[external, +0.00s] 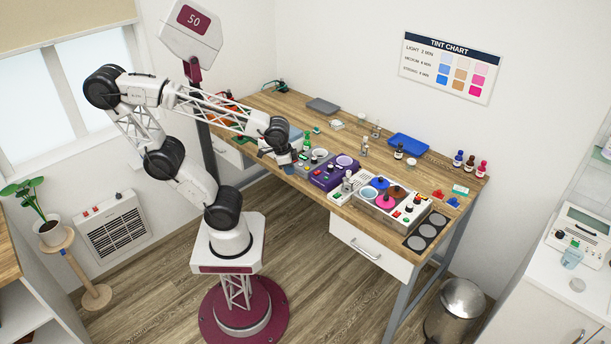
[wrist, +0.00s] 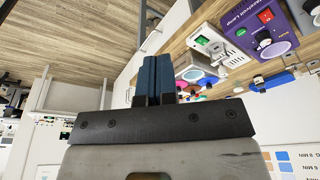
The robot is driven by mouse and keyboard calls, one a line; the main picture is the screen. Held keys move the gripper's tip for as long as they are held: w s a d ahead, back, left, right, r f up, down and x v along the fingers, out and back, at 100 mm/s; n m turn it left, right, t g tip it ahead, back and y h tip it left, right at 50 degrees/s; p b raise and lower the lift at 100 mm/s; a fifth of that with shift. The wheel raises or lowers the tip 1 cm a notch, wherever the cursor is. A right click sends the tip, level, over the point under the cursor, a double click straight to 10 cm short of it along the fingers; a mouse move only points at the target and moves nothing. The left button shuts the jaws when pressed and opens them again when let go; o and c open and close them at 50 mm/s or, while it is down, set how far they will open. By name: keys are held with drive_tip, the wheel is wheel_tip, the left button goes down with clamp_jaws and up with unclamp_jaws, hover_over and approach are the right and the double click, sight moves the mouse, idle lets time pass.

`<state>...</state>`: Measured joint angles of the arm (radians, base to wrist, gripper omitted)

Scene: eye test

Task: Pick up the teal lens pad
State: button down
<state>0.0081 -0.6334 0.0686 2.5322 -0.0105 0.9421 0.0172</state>
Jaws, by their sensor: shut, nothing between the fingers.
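My gripper (external: 284,158) is over the front edge of the wooden workbench, left of the purple lamp unit. In the wrist view its dark blue fingers (wrist: 154,78) are together with nothing between them. I cannot surely pick out the teal lens pad. A small teal item (external: 317,130) lies on the bench behind and to the right of my gripper. A pale pack with a teal face (external: 460,190) lies near the bench's right end. Either is too small to identify. My gripper is apart from both.
The workbench (external: 262,101) is crowded along its front: a green bottle (external: 307,141), the purple lamp unit (external: 328,177) and a tinting unit with coloured pots (external: 411,214). A blue tray (external: 408,146) and a grey tray (external: 323,105) lie at the back. Some wood between is bare.

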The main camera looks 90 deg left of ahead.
drive_tip(key=c, duration=0.7)
unclamp_jaws()
